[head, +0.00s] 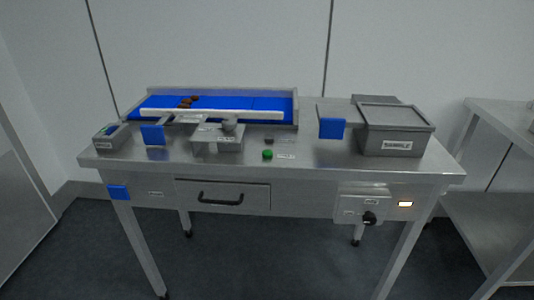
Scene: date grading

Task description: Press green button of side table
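The green button (267,154) sits on the metal side table (330,172), near the middle of its front edge. A small label lies to its right, and a dark button (269,141) is just behind it. Nothing covers the green button. Neither of my grippers shows in the head view.
A grey lidded box (396,118) stands at the right. A drawer (222,197) and a knob box (361,208) are on the front. Another metal table (502,118) stands at the right.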

